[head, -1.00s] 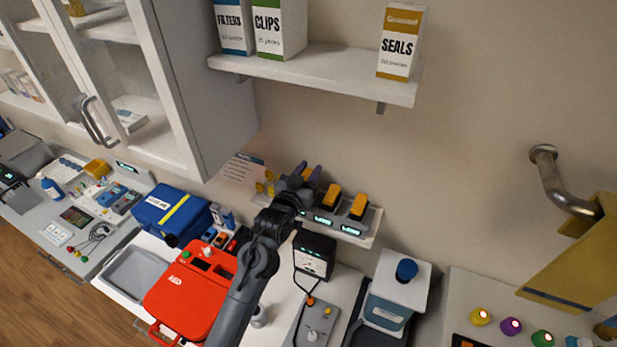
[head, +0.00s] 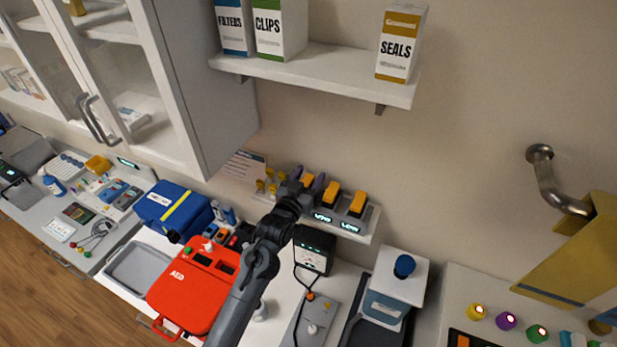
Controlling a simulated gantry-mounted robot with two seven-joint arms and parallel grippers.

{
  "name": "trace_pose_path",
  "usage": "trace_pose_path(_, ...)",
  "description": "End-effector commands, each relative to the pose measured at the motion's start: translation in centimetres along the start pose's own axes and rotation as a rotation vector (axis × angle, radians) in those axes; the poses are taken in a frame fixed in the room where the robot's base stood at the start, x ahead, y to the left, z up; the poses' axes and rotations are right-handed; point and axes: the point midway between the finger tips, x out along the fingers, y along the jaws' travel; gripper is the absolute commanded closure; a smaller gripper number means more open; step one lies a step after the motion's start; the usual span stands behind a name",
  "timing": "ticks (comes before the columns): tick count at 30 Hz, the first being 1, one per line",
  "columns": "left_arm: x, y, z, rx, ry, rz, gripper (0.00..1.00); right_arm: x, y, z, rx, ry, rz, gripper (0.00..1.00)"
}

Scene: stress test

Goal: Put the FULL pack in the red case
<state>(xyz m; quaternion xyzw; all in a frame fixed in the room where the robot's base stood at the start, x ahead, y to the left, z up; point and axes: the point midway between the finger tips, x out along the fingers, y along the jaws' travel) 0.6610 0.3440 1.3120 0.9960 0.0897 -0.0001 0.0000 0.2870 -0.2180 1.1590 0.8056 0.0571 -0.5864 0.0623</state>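The charging rack (head: 366,222) on the wall holds orange-topped packs. The middle pack (head: 332,192) stands above a lit display that I cannot read surely. The right pack (head: 357,204) has a display reading LOW. My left gripper (head: 308,184) is at the leftmost pack (head: 309,179), with a finger on each side of it. Whether the fingers press on it is too small to tell. My wrist hides that pack's display. The red case (head: 188,303), marked AED, lies on the counter left of my arm, with dark recesses in its top. My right gripper is not in view.
A black device (head: 313,250) with a cable stands below the rack. A blue bag (head: 172,208) and a grey tray (head: 138,271) are near the red case. A shelf with boxes (head: 400,45) hangs above. Yellow knobs (head: 266,184) sit left of the rack.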

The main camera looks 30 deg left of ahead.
Motion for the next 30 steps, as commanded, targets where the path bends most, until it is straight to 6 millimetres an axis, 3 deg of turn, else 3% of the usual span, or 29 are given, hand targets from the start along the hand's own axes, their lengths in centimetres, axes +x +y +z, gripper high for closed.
trace_pose_path(11,-0.3,0.0,0.2,-0.001,0.000,0.000,0.41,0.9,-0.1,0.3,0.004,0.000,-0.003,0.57)
trace_pose_path(21,-5.8,-0.5,0.9,0.000,0.000,0.000,0.41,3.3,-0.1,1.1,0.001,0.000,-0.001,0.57)
trace_pose_path(30,-9.9,-0.5,0.6,0.000,0.000,0.000,0.41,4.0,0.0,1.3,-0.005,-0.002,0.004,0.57)
